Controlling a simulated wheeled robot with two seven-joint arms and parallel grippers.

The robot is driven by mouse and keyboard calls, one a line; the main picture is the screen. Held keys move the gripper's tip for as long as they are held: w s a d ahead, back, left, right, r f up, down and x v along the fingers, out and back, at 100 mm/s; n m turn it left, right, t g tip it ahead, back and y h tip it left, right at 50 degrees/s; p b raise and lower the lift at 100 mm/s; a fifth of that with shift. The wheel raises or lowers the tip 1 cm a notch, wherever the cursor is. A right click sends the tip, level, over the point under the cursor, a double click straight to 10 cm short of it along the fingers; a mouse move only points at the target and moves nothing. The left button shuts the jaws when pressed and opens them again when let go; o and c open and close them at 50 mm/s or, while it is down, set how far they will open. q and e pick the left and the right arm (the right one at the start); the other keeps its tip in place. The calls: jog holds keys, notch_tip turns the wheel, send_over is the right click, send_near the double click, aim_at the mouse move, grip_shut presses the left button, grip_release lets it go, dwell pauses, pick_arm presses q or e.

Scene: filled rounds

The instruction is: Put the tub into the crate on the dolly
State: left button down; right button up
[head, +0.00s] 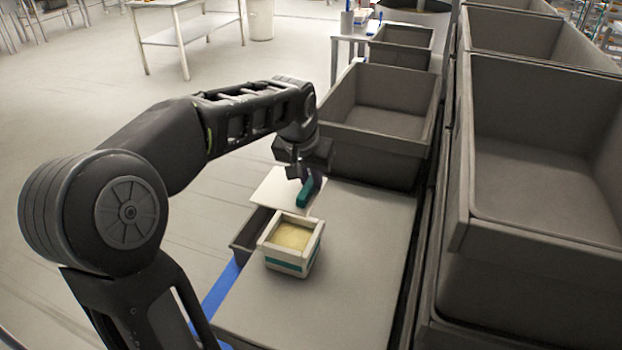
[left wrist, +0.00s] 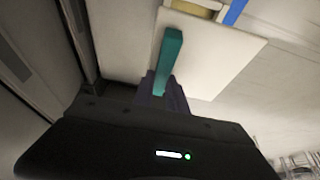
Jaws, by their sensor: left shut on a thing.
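The tub (head: 284,264) is a small white box with a teal band and pale yellow contents. It stands open and upright on the grey tabletop (head: 360,255), and part of it shows at the top of the left wrist view (left wrist: 197,8). My left gripper (head: 303,178) is beyond the tub, shut on a teal bar (head: 309,192) over a flat white panel (head: 278,188), which looks like a lid with its handle. Both also show in the left wrist view. A grey empty crate (head: 425,150) stands just past the tabletop; no dolly is visible under it. My right gripper is out of view.
A dark low bin (head: 243,240) sits left of the tub, by a blue strip (head: 219,288). Large grey crates (head: 545,245) line the right side. Another crate (head: 402,62) stands farther back. The tabletop right of the tub is clear.

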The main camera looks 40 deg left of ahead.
pick_arm(q)
jog(key=shift+r+p, duration=0.5)
jog(key=shift+r, duration=0.45)
jog(key=shift+f, duration=0.1)
